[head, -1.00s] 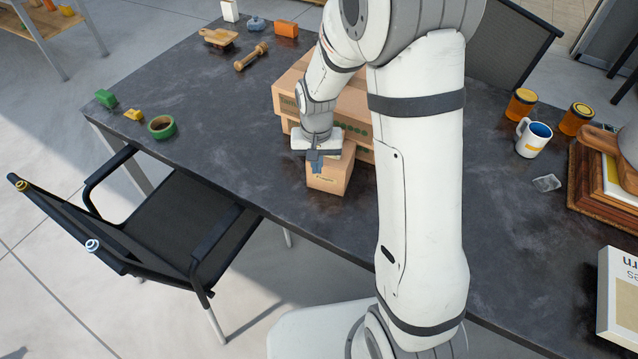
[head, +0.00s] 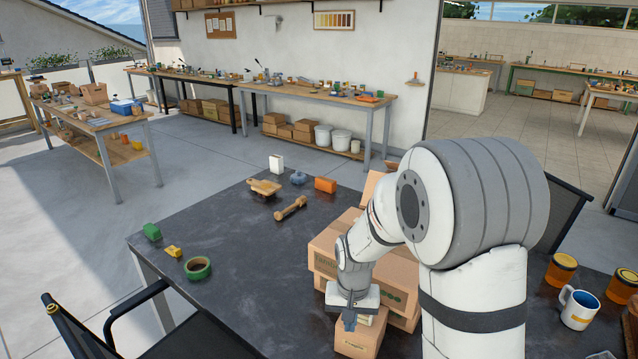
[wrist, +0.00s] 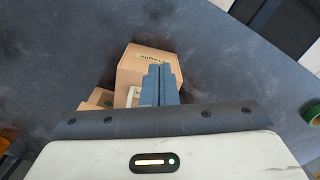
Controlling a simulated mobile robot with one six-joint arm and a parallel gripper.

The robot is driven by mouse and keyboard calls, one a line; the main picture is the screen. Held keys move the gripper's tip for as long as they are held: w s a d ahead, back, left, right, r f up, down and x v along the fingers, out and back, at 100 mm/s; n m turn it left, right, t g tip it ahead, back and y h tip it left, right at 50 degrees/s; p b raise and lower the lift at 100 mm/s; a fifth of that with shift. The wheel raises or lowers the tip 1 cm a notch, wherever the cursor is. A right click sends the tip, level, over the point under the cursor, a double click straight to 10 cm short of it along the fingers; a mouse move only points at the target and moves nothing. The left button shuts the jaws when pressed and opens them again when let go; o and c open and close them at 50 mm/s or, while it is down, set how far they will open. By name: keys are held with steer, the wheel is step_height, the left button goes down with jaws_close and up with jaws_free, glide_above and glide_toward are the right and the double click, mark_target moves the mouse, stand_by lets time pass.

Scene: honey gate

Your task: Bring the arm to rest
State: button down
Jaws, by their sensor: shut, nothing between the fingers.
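My gripper (head: 349,320) hangs from my folded arm over the dark table (head: 225,260), in front of stacked cardboard boxes. Its fingers are together with nothing between them, as the wrist view (wrist: 159,84) also shows. A small cardboard box (head: 362,338) is just below and beyond the fingertips, and it fills the middle of the wrist view (wrist: 142,66). I cannot tell whether the fingers touch it. The larger boxes (head: 340,245) behind are partly hidden by my arm.
Green tape (head: 198,268), a yellow piece (head: 173,251), a green block (head: 152,231), a wooden dumbbell shape (head: 290,208) and an orange block (head: 325,184) lie on the table. A mug (head: 578,308) and amber jars (head: 562,269) stand right. A chair (head: 75,330) is front left.

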steer(key=s+d+r+t, duration=0.1)
steer(key=s+d+r, duration=0.2)
steer(key=s+r, duration=0.5)
steer(key=s+d+r+n+t, duration=0.1)
steer(key=s+d+r, duration=0.3)
steer(key=s+r, duration=0.4)
steer(key=s+t, duration=0.1)
steer(key=s, duration=0.1)
steer(key=shift+s+r+n, duration=0.2)
steer(key=shift+s+n, duration=0.1)
steer(key=shift+a, duration=0.15)
stand_by(1.0)
